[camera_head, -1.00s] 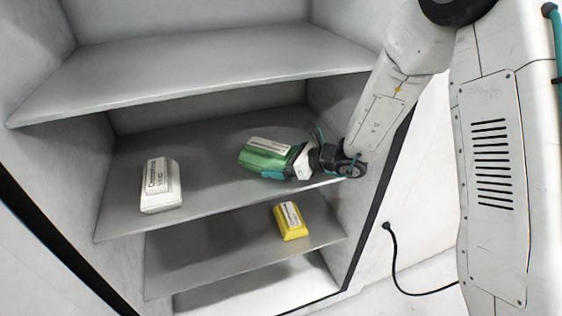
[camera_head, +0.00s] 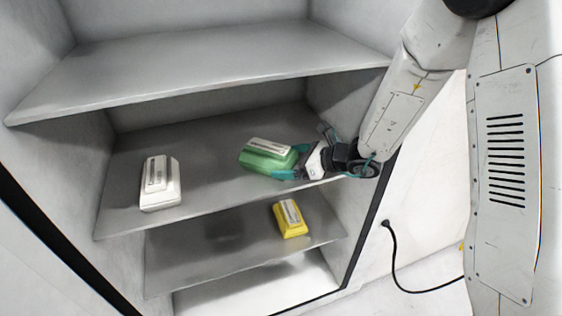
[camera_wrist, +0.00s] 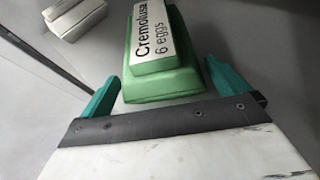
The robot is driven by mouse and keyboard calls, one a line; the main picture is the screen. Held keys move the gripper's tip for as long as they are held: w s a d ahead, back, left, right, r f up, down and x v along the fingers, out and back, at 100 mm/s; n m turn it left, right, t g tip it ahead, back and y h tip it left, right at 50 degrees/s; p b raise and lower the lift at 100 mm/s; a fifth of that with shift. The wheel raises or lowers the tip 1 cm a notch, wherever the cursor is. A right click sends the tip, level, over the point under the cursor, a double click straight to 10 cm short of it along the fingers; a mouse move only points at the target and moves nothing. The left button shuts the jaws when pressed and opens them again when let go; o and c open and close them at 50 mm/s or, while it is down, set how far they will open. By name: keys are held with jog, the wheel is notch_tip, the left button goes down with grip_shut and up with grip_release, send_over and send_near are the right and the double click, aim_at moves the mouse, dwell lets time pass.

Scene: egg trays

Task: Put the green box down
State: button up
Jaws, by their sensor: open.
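The green box (camera_head: 268,156), with a white label on top, rests on the middle shelf (camera_head: 215,190), right of its centre. In the wrist view the green box (camera_wrist: 158,62) lies just ahead of my fingertips, its label reading "Cremolusa 6 eggs". My gripper (camera_head: 290,160) is open, with its teal fingers spread at the near right end of the box. In the wrist view my gripper (camera_wrist: 165,88) has one finger to each side of the box's near end, with gaps between, and holds nothing.
A white box (camera_head: 160,184) sits at the left of the same shelf; it also shows in the wrist view (camera_wrist: 75,15). A yellow box (camera_head: 290,219) is on the shelf below. The upper shelf (camera_head: 200,68) overhangs the middle one. The shelf between the white and green boxes is clear.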

jog(key=v, duration=0.8)
jog(key=shift+s+d+r, duration=0.15)
jog(key=shift+d, duration=0.1)
jog(key=s+r+n+g+h, duration=0.1)
jog(key=s+r+n+g, duration=0.2)
jog(key=s+r+n, duration=0.5)
jog(key=s+r+n+g+h, duration=0.1)
jog(key=s+r+n+g, duration=0.3)
jog(key=s+n, duration=0.4)
jog(key=s+d+r+n+t+h, duration=0.1)
jog(key=s+d+r+n+h, duration=0.3)
jog(key=s+d, duration=0.9)
jog(key=n+h, duration=0.3)
jog(key=h, duration=0.2)
jog(key=shift+s+n+t+h, duration=0.25)
jog(key=shift+n+t+h, duration=0.15)
